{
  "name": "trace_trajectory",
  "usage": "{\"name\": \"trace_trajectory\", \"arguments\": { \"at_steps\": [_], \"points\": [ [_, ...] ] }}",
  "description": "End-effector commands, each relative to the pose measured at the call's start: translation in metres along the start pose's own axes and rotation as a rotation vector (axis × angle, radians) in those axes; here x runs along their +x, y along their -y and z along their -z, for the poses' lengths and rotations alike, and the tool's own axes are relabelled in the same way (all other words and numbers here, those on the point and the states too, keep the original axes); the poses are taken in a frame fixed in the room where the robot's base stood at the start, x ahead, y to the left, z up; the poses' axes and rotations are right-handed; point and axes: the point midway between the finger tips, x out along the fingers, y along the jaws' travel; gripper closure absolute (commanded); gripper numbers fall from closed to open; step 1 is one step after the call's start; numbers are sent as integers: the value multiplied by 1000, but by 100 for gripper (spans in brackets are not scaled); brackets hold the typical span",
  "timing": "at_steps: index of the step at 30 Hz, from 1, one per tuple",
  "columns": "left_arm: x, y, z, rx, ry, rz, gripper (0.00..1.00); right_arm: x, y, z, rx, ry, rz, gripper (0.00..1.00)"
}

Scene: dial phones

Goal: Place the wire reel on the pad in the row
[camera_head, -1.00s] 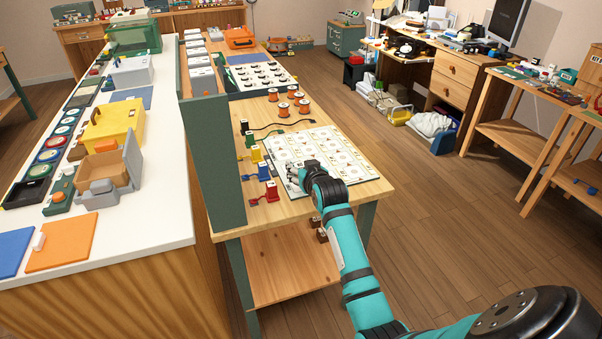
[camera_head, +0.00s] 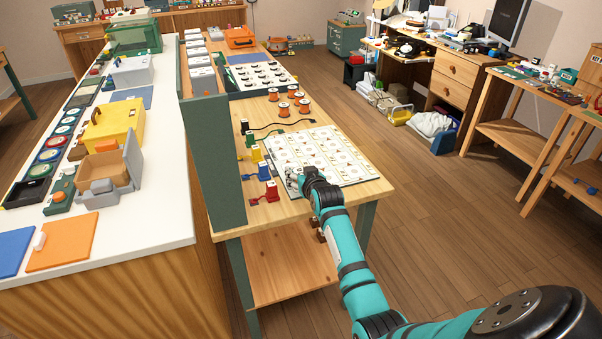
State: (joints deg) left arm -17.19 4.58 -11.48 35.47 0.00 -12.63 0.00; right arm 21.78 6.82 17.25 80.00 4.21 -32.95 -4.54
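Several orange-brown wire reels (camera_head: 284,109) stand on the wooden bench, beyond the far edge of a white board. The board (camera_head: 352,181) carries rows of printed round pads (camera_head: 333,158). My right gripper (camera_head: 292,178) is low at the board's near left corner. Its dark wrist hides part of the board, and its fingers are too small to tell whether they are open or hold anything. My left gripper is not in view.
Small red, blue, yellow and green blocks with cords (camera_head: 265,192) lie left of the board. A green upright panel (camera_head: 215,155) borders the bench's left side. A tray of dark parts (camera_head: 262,77) lies farther back.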

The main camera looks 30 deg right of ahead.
Motion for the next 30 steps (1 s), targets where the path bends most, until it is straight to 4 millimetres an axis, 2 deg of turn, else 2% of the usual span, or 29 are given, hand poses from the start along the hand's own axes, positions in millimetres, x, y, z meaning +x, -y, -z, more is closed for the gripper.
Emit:
{"name": "trace_trajectory", "arguments": {
  "at_steps": [1, 3, 14, 17, 30],
  "points": [
    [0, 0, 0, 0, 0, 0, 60, 0, 0, 0, 0, 0, 0, 37],
    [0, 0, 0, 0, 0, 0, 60, 0, 0, 0, 0, 0, 0, 29],
    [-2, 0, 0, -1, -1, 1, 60, -4, 0, 3, 0, -1, 0, 29],
    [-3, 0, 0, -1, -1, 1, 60, -15, 0, 2, -1, 0, 0, 29],
    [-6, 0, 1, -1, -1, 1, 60, -99, 0, 2, -1, 0, 0, 29]
  ]
}}
